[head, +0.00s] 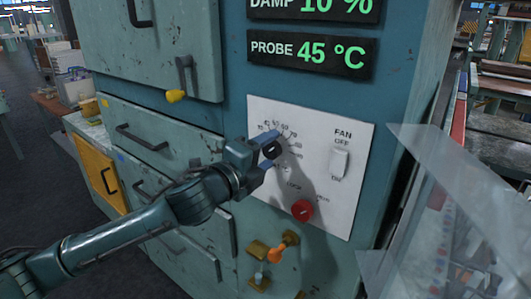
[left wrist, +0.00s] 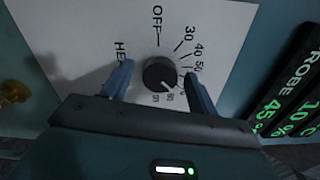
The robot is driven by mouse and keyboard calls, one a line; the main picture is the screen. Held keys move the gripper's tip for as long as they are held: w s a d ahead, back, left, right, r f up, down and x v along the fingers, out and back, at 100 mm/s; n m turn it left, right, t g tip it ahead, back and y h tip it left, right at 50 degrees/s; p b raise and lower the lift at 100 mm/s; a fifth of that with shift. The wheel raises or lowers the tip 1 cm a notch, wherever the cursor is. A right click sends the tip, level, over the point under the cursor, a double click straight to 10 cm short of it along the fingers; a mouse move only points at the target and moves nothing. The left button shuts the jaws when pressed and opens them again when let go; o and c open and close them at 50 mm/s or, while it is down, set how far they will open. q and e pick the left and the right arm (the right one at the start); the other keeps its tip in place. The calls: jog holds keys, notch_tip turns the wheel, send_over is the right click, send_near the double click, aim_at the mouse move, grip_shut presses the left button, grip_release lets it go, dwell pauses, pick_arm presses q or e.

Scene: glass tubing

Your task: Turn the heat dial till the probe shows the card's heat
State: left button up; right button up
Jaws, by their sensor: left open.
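The heat dial (left wrist: 159,73) is a round black knob on a white panel (left wrist: 85,35). In the left wrist view OFF and several numbers are printed around it. Its pale mark seems to point to the lower right; the exact number is unclear. My left gripper (left wrist: 158,70) is open, with one blue finger on each side of the dial. I cannot tell whether the fingers touch it. In the head view the left gripper (head: 268,151) partly covers the dial. The probe display (head: 312,54) reads 45 °C. I cannot make out a card. My right gripper is not in view.
The panel (head: 350,130) also has a white fan switch (head: 339,163) and a red knob (head: 302,210). A damp display (head: 315,8) reads 10 %. Below are brass fittings with an orange handle (head: 277,254). A clear sheet (head: 440,190) stands at the right. Drawers (head: 140,135) are at the left.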

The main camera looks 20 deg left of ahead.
pick_arm(q)
jog(key=shift+s+a+f, duration=0.1)
jog(key=shift+s+a, duration=0.05)
jog(key=shift+s, duration=0.25)
jog(key=v, duration=1.2)
jog(key=shift+s, duration=0.15)
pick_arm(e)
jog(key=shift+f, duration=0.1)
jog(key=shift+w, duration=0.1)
